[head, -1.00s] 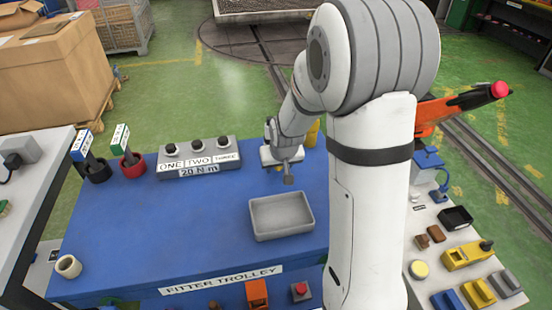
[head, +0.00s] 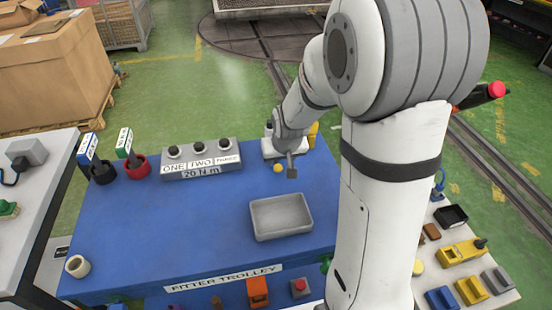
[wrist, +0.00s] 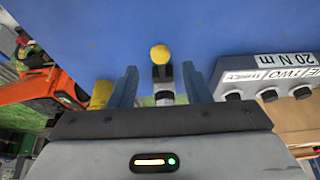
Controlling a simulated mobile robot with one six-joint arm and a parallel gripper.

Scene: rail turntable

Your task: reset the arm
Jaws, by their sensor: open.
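My gripper (head: 291,170) is over the back right part of the blue trolley top (head: 200,225). In the wrist view my gripper (wrist: 160,80) has its two fingers apart with nothing clamped between them. A small yellow round knob (wrist: 160,54) shows in the gap beyond the fingers, and it also shows in the head view (head: 278,168) just left of the gripper. My arm hides part of the trolley's right side.
A grey tray (head: 281,232) lies empty in front of the gripper. A grey box with black knobs (head: 200,160) stands left of it. Red (head: 137,166) and black (head: 102,172) cups hold labelled tools. A yellow cylinder (wrist: 101,93) stands close by. The trolley's front left is mostly clear.

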